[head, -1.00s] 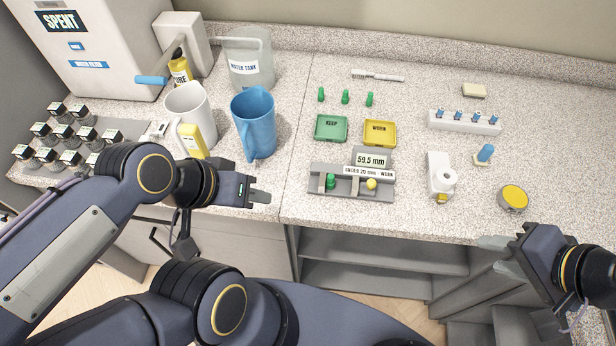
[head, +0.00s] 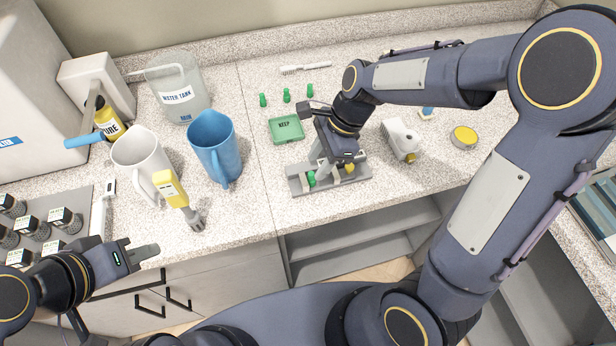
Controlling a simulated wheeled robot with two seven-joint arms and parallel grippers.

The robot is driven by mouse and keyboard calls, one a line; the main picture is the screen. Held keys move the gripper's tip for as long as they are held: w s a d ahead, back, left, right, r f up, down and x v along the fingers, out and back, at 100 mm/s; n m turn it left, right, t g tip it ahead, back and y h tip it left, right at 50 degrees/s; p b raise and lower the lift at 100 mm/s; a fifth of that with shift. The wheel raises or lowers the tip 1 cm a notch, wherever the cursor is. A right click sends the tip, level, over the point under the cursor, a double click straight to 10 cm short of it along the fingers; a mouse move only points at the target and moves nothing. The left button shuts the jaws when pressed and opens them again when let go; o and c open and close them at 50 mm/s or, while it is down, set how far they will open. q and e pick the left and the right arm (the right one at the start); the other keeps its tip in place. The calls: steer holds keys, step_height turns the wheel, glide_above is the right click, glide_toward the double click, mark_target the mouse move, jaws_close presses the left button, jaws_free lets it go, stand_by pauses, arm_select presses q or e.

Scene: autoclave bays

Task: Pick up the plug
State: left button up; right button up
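Small green plugs stand in a row on the counter, one of them here (head: 287,95). Another green plug (head: 311,179) stands in the grey gauge fixture (head: 300,188), and a yellow knob or plug (head: 349,168) shows at its right part. My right gripper (head: 330,168) points down over the fixture, close between the green plug and the yellow piece. Its fingers are partly hidden by its body, so I cannot tell whether it grips anything. My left gripper (head: 148,251) is over the counter's front edge at left, away from the plugs; its finger gap is unclear.
A green KEEP tray (head: 287,131) lies behind the fixture. A blue jug (head: 213,150), a white jug (head: 140,158) and a water tank (head: 178,88) stand left. A white dispenser (head: 402,138) and yellow-topped tin (head: 464,136) are right. My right arm hides the back right.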

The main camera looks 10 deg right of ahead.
mark_target(311, 173)
steer(key=x, duration=0.3)
steer(key=shift+f, duration=0.25)
jaws_close()
steer(key=shift+r, duration=0.15)
